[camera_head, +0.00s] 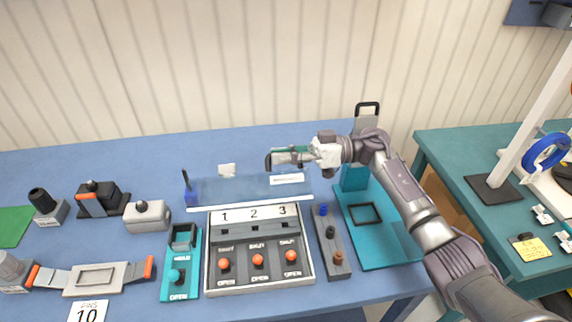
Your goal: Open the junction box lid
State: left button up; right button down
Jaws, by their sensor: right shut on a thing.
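The junction box (260,262) is a grey-framed box marked 1, 2 and 3, with orange knobs, at the front middle of the blue table. Its lid appears to be the translucent blue panel (235,190) along the box's back edge, raised clear of the numbered face. The panel bears a white label. My right gripper (271,160) reaches in from the right and is shut at the panel's far edge, seemingly on the lid. The exact contact is too small to see clearly. My left gripper is out of view.
A teal fixture (180,264) stands left of the box, and a grey strip with coloured knobs (331,241) stands right. A teal tray (394,246) lies under my right arm. Black and grey devices (148,217) fill the left side. The back of the table is mostly clear.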

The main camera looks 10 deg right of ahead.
jog(key=w+m, duration=0.1)
jog(key=w+m+b, duration=0.1)
jog(key=w, duration=0.3)
jog(key=shift+w+r+m+b, duration=0.25)
jog(key=shift+r+m+b, duration=0.1)
jog(key=shift+m+b, duration=0.05)
jog(key=c, duration=1.2)
grip_release()
jog(key=shift+d, duration=3.75)
